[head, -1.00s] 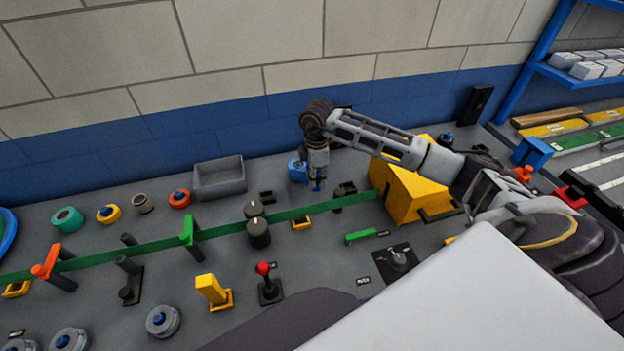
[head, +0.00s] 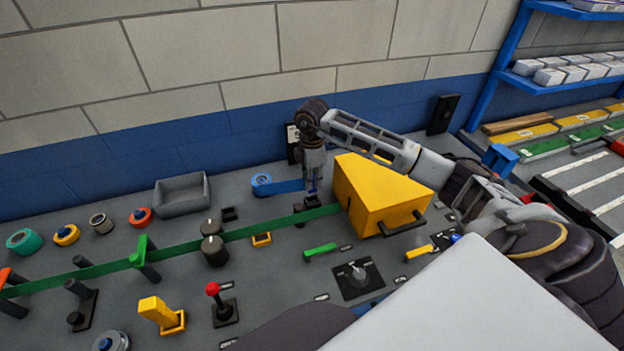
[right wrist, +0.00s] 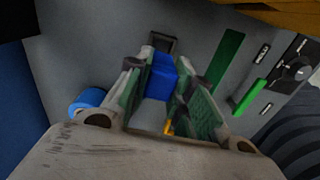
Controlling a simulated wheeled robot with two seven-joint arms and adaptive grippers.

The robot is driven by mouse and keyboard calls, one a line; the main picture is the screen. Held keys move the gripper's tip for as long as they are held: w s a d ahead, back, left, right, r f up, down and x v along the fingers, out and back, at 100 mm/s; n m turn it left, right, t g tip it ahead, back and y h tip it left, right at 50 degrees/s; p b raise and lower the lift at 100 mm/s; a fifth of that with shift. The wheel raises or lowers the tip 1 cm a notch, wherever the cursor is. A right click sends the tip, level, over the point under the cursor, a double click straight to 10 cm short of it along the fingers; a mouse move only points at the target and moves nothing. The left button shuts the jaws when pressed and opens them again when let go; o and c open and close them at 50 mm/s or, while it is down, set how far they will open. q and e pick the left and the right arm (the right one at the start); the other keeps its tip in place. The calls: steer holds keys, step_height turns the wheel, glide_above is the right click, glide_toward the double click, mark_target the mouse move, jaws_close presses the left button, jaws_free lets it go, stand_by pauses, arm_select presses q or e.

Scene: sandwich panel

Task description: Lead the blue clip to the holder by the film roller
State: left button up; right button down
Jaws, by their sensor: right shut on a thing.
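My right gripper (head: 312,180) points down and is shut on the blue clip (right wrist: 161,84), which shows between its fingers in the right wrist view. A blue film strip (head: 286,186) runs from the film roller (head: 261,182) to the gripper. The roller also shows in the right wrist view (right wrist: 86,102). A dark holder (right wrist: 162,42) lies just past the clip in the right wrist view; the gripper partly hides that area in the head view. Another small dark holder (head: 229,213) stands left of the roller. My left gripper is out of view.
A yellow wedge-shaped box (head: 375,195) stands close to the right of the gripper. A green belt (head: 262,229) runs in front, past dark rollers (head: 213,245). A grey bin (head: 181,194) and the wall are behind.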

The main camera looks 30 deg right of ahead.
steer(key=shift+s+d, duration=0.1)
steer(key=shift+d, duration=0.1)
steer(key=shift+a, duration=0.2)
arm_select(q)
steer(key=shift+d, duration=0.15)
arm_select(e)
steer(key=shift+d+n, duration=0.1)
steer(key=shift+n, duration=0.2)
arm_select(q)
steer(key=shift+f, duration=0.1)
arm_select(e)
steer(key=shift+f, duration=0.2)
steer(key=shift+f+b, duration=0.75)
steer(key=shift+f, duration=0.4)
steer(key=shift+f+b, duration=0.2)
steer(key=shift+b, duration=0.2)
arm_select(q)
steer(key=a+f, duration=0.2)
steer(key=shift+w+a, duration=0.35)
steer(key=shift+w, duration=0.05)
